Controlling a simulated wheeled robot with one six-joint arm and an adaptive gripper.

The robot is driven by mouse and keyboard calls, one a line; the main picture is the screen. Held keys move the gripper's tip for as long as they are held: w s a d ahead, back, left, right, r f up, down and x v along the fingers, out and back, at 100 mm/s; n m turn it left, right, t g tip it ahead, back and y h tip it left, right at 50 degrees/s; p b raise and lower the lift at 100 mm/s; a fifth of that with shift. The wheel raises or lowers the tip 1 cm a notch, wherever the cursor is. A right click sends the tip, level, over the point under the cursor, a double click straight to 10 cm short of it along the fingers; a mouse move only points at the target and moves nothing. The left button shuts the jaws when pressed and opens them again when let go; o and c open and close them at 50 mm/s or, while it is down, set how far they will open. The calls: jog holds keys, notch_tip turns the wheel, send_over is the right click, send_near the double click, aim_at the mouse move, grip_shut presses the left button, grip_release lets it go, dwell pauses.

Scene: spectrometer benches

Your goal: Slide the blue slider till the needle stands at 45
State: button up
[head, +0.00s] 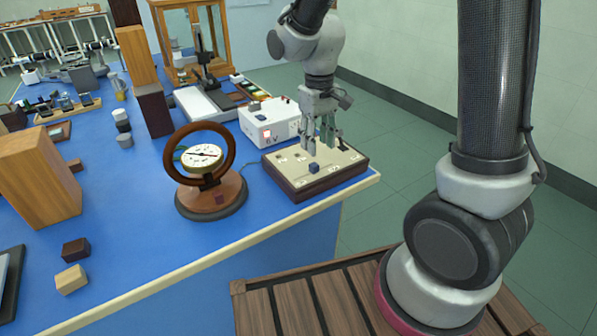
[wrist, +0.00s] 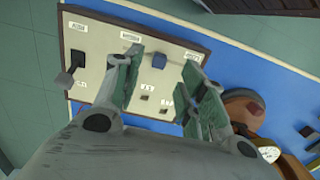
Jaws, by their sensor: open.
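The blue slider (head: 313,168) is a small dark blue block on the cream top of a wooden-sided control panel (head: 301,194). In the wrist view the blue slider (wrist: 159,61) shows between my two fingertips, towards the panel's far edge. My gripper (head: 321,143) is open and empty, pointing down over the panel behind the slider. The fingers look apart from the slider; their exact height above it is unclear. The dial (head: 202,157) has a white face and dark needle inside a brown ring on a round wooden base. Its numbers are too small to read.
A white box (head: 268,122) with a red display stands behind the panel. A black lever (wrist: 65,78) sticks up at the panel's left in the wrist view. Wooden blocks (head: 75,249) lie at the table's left. The blue table (head: 259,213) is clear in front of the dial.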

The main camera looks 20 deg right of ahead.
aim_at(314, 164)
jog(key=shift+w+a, duration=0.25)
jog(key=shift+w+f, duration=0.15)
jog(key=shift+f, duration=0.25)
notch_tip(314, 164, down, 7)
grip_shut()
